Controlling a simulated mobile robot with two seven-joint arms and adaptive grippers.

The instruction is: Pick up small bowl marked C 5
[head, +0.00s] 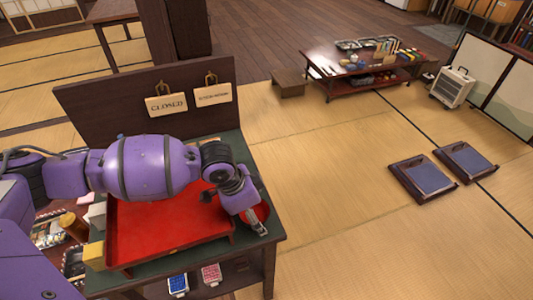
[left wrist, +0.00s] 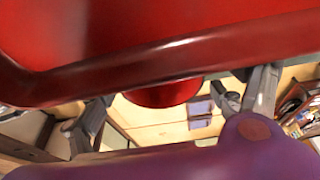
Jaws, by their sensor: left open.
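A red round bowl (head: 263,211) sits at the right end of the dark green table top, partly hidden by my left gripper (head: 250,217). No C 5 mark is readable on it. My left gripper is open and low at the bowl, its fingers mostly hidden in the head view. In the left wrist view, the two fingers (left wrist: 178,108) are spread apart, with a red rounded thing (left wrist: 163,94), seemingly the bowl, showing between them. I cannot tell whether they touch it. My right gripper is not in view.
A red tray (head: 150,245) fills much of the table (head: 262,247), left of the bowl. A dark board (head: 85,100) with hanging signs stands behind it. Blue and pink small items (head: 211,273) are on a lower shelf. Tatami floor is open to the right.

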